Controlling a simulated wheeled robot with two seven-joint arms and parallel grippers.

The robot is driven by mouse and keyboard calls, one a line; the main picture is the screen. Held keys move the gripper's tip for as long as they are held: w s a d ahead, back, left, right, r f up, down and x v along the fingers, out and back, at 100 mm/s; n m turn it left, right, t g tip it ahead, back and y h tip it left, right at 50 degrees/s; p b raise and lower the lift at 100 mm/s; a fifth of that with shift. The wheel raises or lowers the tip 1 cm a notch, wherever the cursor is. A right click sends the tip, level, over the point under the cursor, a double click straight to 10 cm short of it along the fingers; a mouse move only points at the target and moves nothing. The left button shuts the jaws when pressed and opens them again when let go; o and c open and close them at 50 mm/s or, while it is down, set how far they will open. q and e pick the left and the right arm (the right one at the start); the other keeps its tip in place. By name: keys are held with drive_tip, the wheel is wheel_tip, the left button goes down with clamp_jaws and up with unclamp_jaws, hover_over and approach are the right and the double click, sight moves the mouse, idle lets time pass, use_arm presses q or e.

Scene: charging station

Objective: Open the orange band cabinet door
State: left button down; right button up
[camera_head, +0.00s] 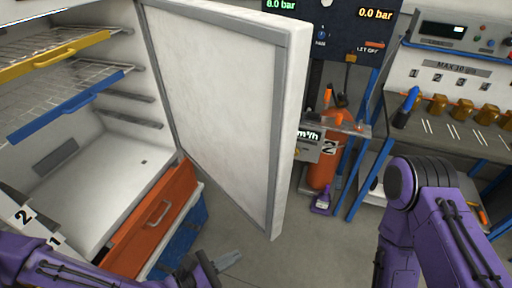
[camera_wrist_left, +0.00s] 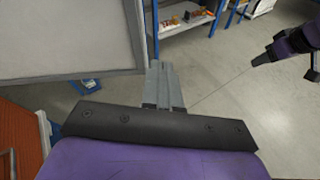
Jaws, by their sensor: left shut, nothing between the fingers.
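The cabinet door (camera_head: 222,90) is a white panel with a grey inner frame. It stands swung wide open to the right of the white cabinet interior (camera_head: 85,185), and its lower part also shows in the left wrist view (camera_wrist_left: 65,35). I see no orange band on the side of the door that faces me. My left gripper (camera_head: 228,262) is shut and empty, low and just left of the door's bottom corner. In the left wrist view its fingers (camera_wrist_left: 163,85) point forward over the floor, close to the door's edge. My right arm is at the right; its gripper is out of sight.
Inside are wire shelves with a yellow front (camera_head: 55,53) and a blue front (camera_head: 65,105). An orange drawer (camera_head: 150,220) with a handle sits below. An orange gas cylinder (camera_head: 322,168) and a workbench (camera_head: 425,165) stand beyond the door.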

use_arm(q)
drive_tip(key=w+a+r+n+t+h+p, duration=0.1)
drive_tip(key=w+a+r+n+t+p, duration=0.1)
drive_tip(key=r, duration=0.5)
drive_tip(key=w+a+r+n+t+h+p, duration=0.1)
drive_tip(key=w+a+r+t, duration=0.15)
drive_tip(key=r, duration=0.45)
use_arm(e)
wheel_tip(320, 180, up, 6)
use_arm(q)
drive_tip(key=b, duration=0.9)
approach(267, 171)
drive_tip(key=shift+g, duration=0.45)
drive_tip(key=b+x, duration=0.1)
drive_tip(key=x, duration=0.1)
drive_tip(key=b+x, duration=0.4)
drive_tip(key=shift+a+r, duration=0.15)
drive_tip(key=shift+r, duration=0.2)
drive_tip(key=shift+w+d, duration=0.4)
use_arm(e)
wheel_tip(267, 171, down, 15)
drive_tip(key=shift+w, duration=0.15)
use_arm(q)
drive_tip(key=shift+a, duration=0.1)
use_arm(e)
drive_tip(key=shift+r, duration=0.1)
